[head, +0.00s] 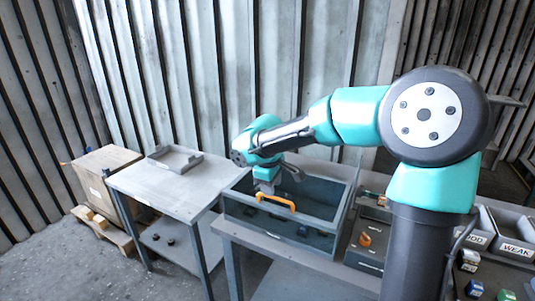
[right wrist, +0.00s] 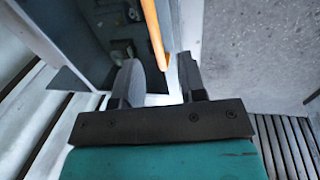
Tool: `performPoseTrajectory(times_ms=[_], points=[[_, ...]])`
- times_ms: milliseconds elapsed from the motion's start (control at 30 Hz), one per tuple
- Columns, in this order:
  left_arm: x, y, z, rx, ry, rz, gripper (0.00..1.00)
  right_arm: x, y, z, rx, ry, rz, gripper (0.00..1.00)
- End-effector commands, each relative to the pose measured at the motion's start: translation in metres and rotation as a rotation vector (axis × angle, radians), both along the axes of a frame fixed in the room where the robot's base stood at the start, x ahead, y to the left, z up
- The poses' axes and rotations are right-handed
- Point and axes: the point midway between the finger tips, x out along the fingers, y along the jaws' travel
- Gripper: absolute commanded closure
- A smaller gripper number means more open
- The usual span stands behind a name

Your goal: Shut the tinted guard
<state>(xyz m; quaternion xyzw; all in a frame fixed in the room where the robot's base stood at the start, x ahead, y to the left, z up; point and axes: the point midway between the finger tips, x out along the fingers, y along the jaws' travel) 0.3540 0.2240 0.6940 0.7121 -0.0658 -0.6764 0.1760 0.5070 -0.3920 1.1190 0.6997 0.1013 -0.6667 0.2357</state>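The tinted guard (head: 312,230) is a dark see-through panel along the front of the grey-blue housing (head: 352,197), with dark parts visible behind it. An orange handle (head: 288,205) is fixed near the panel's upper edge. The space above and behind the panel looks open. My right gripper (head: 265,187) reaches down at the handle's left end. In the right wrist view, the right gripper's two black fingers (right wrist: 159,75) are apart, and the orange handle (right wrist: 154,35) runs to the gap near their tips. Contact cannot be told. My left gripper is in neither view.
A grey side table (head: 150,185) with a shallow tray (head: 176,159) stands at left, beside a cardboard box (head: 100,170) on a pallet. Labelled bins (head: 513,248) and small coloured parts lie at right on the bench. My right arm crosses above the bench.

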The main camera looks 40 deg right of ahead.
Motion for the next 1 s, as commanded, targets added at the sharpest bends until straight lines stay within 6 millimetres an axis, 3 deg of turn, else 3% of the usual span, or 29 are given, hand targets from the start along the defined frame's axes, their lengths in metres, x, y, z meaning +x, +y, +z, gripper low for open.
performPoseTrajectory(times_ms=[600, 800, 1000], points=[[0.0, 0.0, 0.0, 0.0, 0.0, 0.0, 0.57, -0.01, 0.021, 0.113, 0.001, -0.002, 0.003, 0.62], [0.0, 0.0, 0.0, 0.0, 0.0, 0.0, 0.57, -0.012, 0.023, 0.128, 0.001, 0.0, 0.001, 0.62], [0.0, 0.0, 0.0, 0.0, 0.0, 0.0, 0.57, -0.012, 0.023, 0.129, 0.001, 0.001, 0.001, 0.62]])
